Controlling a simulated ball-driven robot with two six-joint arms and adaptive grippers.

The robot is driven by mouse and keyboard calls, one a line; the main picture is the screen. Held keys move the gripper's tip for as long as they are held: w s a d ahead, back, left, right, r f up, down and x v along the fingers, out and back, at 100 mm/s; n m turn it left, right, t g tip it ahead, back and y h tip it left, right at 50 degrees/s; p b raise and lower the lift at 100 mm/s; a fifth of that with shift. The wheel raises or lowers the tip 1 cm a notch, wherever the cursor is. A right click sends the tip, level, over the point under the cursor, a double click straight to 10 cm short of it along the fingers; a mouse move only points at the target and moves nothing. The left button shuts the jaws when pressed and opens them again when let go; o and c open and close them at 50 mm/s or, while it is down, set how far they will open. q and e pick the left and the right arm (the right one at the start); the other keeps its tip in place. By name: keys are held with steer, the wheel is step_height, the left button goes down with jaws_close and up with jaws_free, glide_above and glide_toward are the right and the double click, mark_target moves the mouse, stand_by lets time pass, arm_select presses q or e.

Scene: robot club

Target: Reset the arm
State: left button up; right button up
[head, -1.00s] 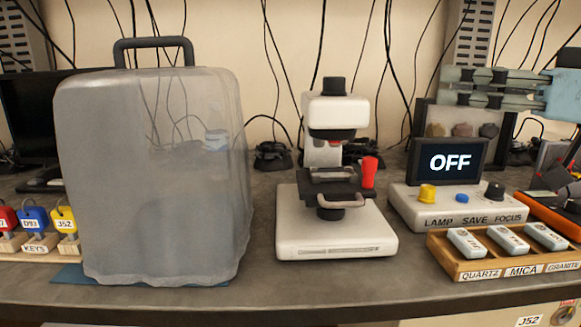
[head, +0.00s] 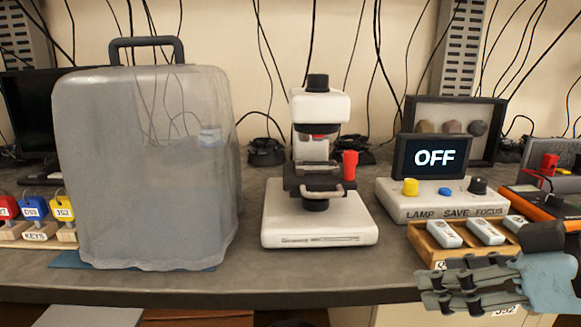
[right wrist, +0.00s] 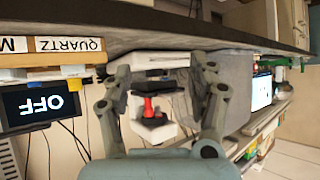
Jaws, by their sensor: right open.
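My right gripper (head: 462,288) is at the lower right of the head view, in front of the bench edge and the slide tray. Its fingers are apart and nothing is between them. The right wrist view shows both fingers of the right gripper (right wrist: 160,90) spread, with the white microscope (right wrist: 150,132) seen beyond them. My left gripper is in neither view.
The microscope (head: 320,222) stands mid-bench, left of the control box (head: 440,205) whose screen (head: 435,158) reads OFF. A wooden slide tray (head: 440,258) is partly hidden by my gripper. A translucent cover (head: 145,190) and a key rack (head: 38,237) stand left.

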steer(key=s+d+f+m+g+h, duration=0.35)
steer(key=s+f, duration=0.25)
steer(key=s, duration=0.3)
steer(key=s+d+f+m+g+h, duration=0.2)
steer(key=s+d+f+m+h, duration=0.15)
steer(key=s+f, duration=0.4)
steer(key=s+d+f+g+h, duration=0.1)
steer(key=s+d+f, duration=0.1)
steer(key=f, duration=1.1)
steer(key=s+d+f, duration=0.1)
steer(key=s+f, duration=0.1)
steer(key=f, duration=1)
steer(key=s+d+f+g, duration=0.1)
steer(key=s+f, duration=1.4)
steer(key=s, duration=0.3)
steer(key=shift+f, duration=0.2)
